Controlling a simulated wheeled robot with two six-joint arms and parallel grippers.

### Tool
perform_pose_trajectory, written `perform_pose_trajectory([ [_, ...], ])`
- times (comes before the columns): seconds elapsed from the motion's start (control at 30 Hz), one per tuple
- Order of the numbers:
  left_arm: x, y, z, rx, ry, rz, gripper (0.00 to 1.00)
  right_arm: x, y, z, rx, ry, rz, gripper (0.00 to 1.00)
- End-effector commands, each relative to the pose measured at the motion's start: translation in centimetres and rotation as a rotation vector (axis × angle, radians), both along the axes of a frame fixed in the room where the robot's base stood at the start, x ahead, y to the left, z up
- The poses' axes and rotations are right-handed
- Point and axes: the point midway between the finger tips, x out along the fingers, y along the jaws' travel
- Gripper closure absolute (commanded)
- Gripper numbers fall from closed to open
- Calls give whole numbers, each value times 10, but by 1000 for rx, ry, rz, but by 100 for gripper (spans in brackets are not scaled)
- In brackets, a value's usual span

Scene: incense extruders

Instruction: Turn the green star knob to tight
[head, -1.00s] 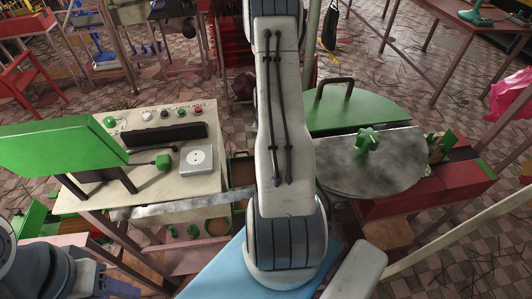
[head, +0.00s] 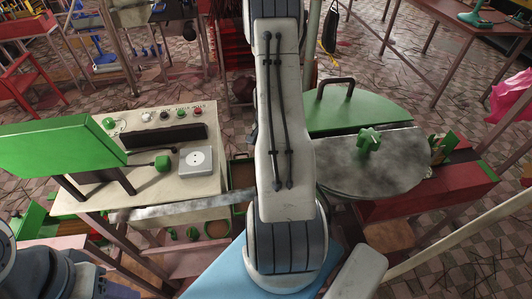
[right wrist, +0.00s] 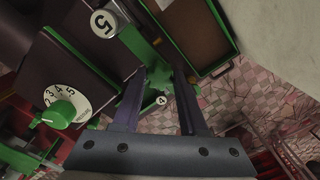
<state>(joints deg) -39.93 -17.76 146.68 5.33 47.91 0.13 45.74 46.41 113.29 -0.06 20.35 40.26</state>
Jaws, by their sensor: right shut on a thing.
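In the right wrist view my right gripper (right wrist: 160,82) is shut on a green part with lobes that looks like a star knob (right wrist: 158,70). The fingers and the angle hide much of its shape, and I cannot read a tight mark. In the head view a green star-shaped knob (head: 369,142) stands on a round grey metal plate (head: 350,178) at the right. I cannot tell whether it is the same knob as the held one. My right gripper is hidden in the head view. My left gripper is not in view.
A green dial knob (right wrist: 59,114) on a numbered white dial sits left of my gripper in the wrist view. A green-edged tray (right wrist: 205,40) is close at the upper right. A cream control panel (head: 160,125) stands at the left in the head view.

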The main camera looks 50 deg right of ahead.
Motion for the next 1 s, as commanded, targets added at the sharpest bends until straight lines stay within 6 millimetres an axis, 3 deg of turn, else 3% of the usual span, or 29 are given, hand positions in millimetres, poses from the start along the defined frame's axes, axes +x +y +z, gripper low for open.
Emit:
perform_pose_trajectory([
  [0.07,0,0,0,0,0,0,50,2,0,1,-2,-4,-2,100],
  [0.1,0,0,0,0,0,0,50,2,0,1,-2,-4,-2,46],
  [0.17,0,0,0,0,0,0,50,2,0,1,-2,-4,-2,28],
  [0.57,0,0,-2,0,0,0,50,1,-2,6,-3,-4,-2,28],
  [1.0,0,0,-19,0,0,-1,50,2,-1,82,-5,-6,-1,28],
])
